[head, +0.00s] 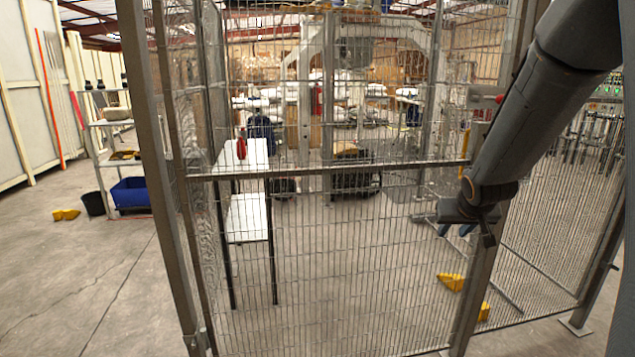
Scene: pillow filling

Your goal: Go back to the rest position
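My gripper (456,230) hangs at the end of my grey arm on the right side of the head view, in front of a wire mesh fence. It points downward, and its two small blue fingertips look apart with nothing seen between them. My arm comes in from the top right corner. No object is seen in the gripper.
A mesh fence panel with a metal crossbar (330,172) fills the middle. Behind it stand a white table (248,218) with a red object (241,149) and yellow blocks (451,282). A blue bin (131,193) and shelf stand left. The left floor is mostly clear.

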